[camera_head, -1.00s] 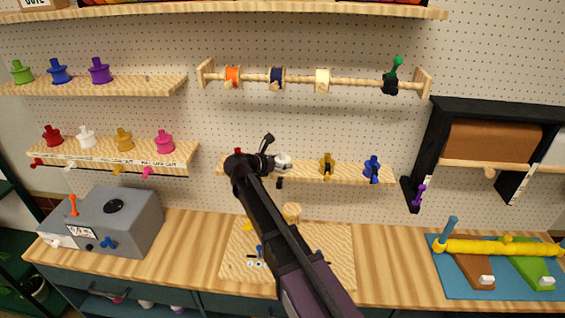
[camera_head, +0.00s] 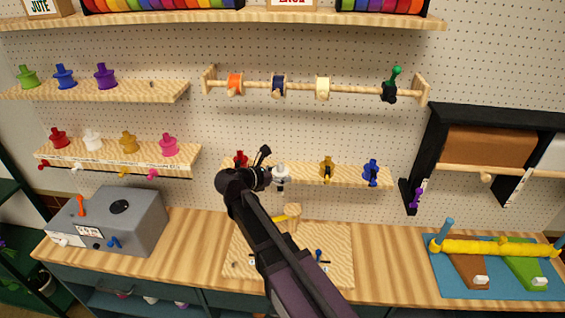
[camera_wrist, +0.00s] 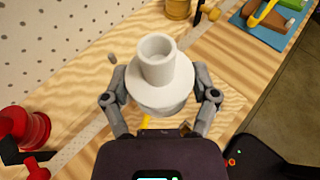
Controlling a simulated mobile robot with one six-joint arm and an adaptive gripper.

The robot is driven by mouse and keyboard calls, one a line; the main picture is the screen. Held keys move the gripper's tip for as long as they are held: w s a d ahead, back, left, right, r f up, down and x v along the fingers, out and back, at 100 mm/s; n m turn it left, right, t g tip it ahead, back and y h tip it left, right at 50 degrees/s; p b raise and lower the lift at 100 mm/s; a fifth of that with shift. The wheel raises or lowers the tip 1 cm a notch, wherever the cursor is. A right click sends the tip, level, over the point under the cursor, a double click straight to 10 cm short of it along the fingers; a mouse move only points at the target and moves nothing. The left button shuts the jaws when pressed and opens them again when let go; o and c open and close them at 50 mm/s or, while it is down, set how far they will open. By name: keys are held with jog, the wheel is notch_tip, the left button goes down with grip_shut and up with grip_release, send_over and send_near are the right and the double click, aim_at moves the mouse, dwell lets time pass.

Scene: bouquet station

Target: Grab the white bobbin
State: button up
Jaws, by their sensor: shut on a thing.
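My gripper (camera_wrist: 160,82) is shut on a white bobbin (camera_wrist: 158,62), with one finger on each side of its wide flange in the wrist view. The bobbin's hollow neck points up towards the wrist camera. In the head view my gripper (camera_head: 267,174) and the white bobbin (camera_head: 281,174) are at the middle shelf (camera_head: 306,174), between a red bobbin (camera_head: 240,159) and a mustard bobbin (camera_head: 327,168). I cannot tell whether the held bobbin touches the shelf. Another white bobbin (camera_head: 92,140) stands on the left lower shelf.
A blue bobbin (camera_head: 371,171) stands farther right on the shelf. Above is a rod (camera_head: 300,87) with several spools. Below, a wooden board (camera_head: 335,262) lies on the bench. A grey box (camera_head: 150,208) stands left. A black frame (camera_head: 431,150) stands right.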

jog(key=s, duration=0.5)
jog(key=shift+s+a+r, duration=0.15)
jog(key=shift+s+r, duration=0.1)
jog(key=shift+s, duration=0.15)
jog(key=shift+f, duration=0.15)
